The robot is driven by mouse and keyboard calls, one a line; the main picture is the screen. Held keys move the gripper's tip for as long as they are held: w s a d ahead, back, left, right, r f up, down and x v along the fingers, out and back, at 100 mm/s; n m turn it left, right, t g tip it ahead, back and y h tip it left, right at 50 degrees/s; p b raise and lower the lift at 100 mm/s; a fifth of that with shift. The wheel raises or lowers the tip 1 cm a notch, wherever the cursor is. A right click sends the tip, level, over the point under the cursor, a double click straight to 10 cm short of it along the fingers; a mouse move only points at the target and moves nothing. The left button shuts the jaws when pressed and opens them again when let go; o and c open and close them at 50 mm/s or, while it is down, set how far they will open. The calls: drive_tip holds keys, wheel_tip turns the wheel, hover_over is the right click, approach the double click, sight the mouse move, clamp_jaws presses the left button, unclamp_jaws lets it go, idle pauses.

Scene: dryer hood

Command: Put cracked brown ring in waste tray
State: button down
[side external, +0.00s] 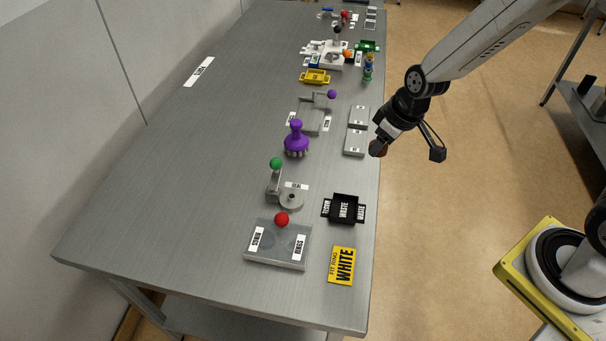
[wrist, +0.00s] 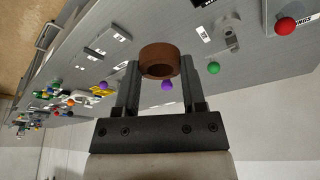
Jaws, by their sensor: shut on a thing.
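My gripper (wrist: 160,85) is shut on a brown ring (wrist: 158,53), held between its two fingertips in the wrist view. No crack can be made out on the ring at this size. In the side external view my gripper (side external: 381,142) hangs off the table's right edge, with the brown ring (side external: 377,149) at its tip. The black waste tray (side external: 345,208) lies on the table near its front right, with WASTE labels on and beside it. It is below and left of my gripper in the picture.
A yellow sign (side external: 341,265) reading FIT RING WHITE and a clear-lidded box with a red knob (side external: 282,219) lie near the waste tray. A green-knobbed fixture (side external: 276,163), a purple-knobbed tool (side external: 296,140) and grey plates (side external: 356,130) stand farther back. The table's left side is largely clear.

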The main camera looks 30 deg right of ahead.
drive_tip(key=s+a+n+g+y, duration=0.2)
drive_tip(key=s+a+n, duration=0.2)
drive_tip(key=a+n, duration=0.6)
drive_tip(key=shift+s+a+f, duration=0.25)
drive_tip(key=shift+a+f, duration=0.15)
drive_tip(key=shift+a, duration=0.45)
drive_tip(key=shift+w+f, duration=0.1)
hover_over(291, 196)
drive_tip(key=s+d, duration=0.1)
drive_tip(key=s, duration=0.1)
wheel_tip(291, 196, down, 8)
drive_tip(key=shift+d+r, duration=0.1)
drive_tip(key=shift+r, duration=0.05)
drive_tip(key=shift+w+f, duration=0.35)
drive_tip(key=shift+f, duration=0.05)
drive_tip(key=shift+w+a+f, duration=0.25)
drive_tip(key=shift+w+f, duration=0.2)
drive_tip(key=shift+f, duration=1.55)
